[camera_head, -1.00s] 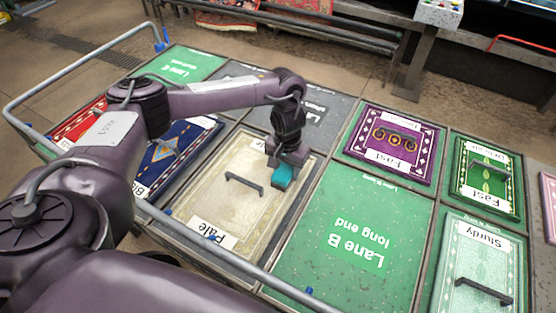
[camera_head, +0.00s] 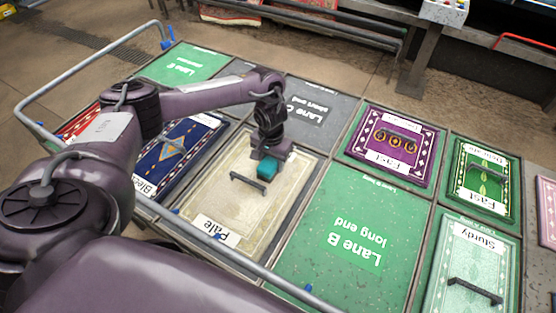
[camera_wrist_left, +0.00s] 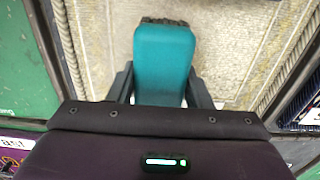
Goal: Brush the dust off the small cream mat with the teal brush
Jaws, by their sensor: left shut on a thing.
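The small cream mat (camera_head: 225,205), with a "Pale" label and a dark handle (camera_head: 248,184) on it, lies in the middle left of the table in the head view. My left gripper (camera_head: 266,158) is over the mat's far part, shut on the teal brush (camera_head: 267,169). In the left wrist view the teal brush (camera_wrist_left: 165,62) sits between the two fingers, its dark bristle end pointing away over the cream mat (camera_wrist_left: 110,40). I cannot tell whether the bristles touch the mat. Speckles show on the mat. My right gripper is not in view.
A blue mat (camera_head: 180,155) lies to the left of the cream one, and the green Lane B panel (camera_head: 340,215) to its right. A purple mat (camera_head: 395,145) and green mats (camera_head: 485,185) lie farther right. A grey rail (camera_head: 215,255) runs along the near edge.

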